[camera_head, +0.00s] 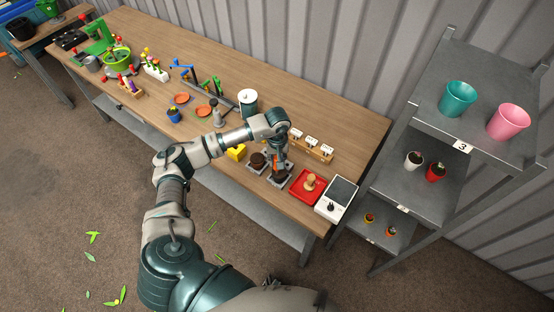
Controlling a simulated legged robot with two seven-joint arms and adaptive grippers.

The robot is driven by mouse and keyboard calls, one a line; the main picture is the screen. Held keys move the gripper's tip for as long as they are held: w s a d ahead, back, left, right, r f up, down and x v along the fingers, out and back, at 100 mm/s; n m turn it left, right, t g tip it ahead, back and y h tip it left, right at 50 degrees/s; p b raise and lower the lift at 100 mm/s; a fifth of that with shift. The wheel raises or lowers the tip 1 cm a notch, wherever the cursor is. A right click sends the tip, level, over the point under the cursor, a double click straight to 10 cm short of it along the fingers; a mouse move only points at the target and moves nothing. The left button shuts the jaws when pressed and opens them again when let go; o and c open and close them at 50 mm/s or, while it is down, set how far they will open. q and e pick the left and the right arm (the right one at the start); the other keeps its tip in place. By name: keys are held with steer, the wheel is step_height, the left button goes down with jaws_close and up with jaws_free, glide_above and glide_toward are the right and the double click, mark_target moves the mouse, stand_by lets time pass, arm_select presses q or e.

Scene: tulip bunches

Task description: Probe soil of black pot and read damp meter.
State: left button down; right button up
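My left arm comes up from the bottom and bends over the table. Its gripper (278,160) points down over small dark pots or soil blocks on grey square plates. One dark pot (257,160) stands just left of the gripper. Another dark item (280,173) is right below the fingers and partly hidden by them. An orange patch shows at the fingers; I cannot tell whether they hold a probe or touch soil. A white box with a dark screen and a knob (336,198), perhaps the damp meter, lies at the table's right end; its reading is too small to see. My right gripper is not in view.
A red tray (301,191) with a wooden-handled item sits between gripper and white box. A rack with white labels (313,147) stands behind. A grey shelf unit (461,147) with pots borders the table's right end. Tools and planters fill the left half.

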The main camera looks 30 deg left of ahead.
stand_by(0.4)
arm_select(q)
steer(key=shift+r+p, duration=1.55)
steer(key=shift+r, duration=1.9)
